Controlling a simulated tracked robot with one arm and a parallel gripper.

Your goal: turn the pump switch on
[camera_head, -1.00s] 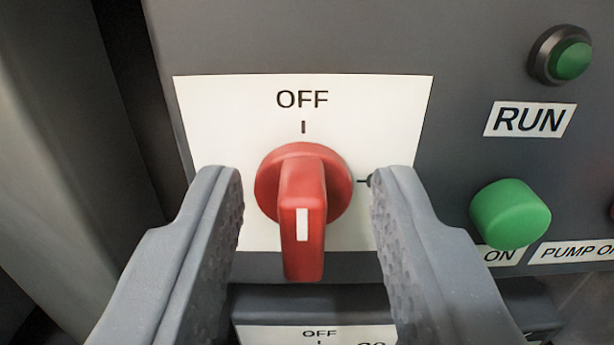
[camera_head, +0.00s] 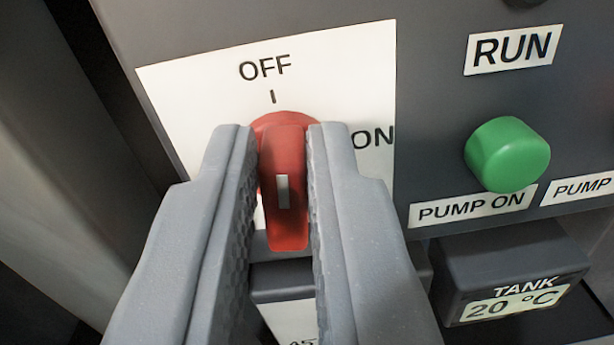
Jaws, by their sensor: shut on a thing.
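The red rotary switch (camera_head: 284,196) sits on a white plate (camera_head: 190,105) marked OFF at the top and ON at the right. Its white pointer mark shows on the handle, which stands upright in the picture, in line with the OFF tick. My gripper (camera_head: 285,165) is shut on the handle, one grey finger on each side. The fingers hide parts of the switch's round base and the lower part of the plate.
A green button (camera_head: 507,154) stands out at the right above a PUMP ON label (camera_head: 471,206). A RUN label (camera_head: 513,49) is above it. A TANK display box (camera_head: 512,275) reading 20 °C juts out at lower right.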

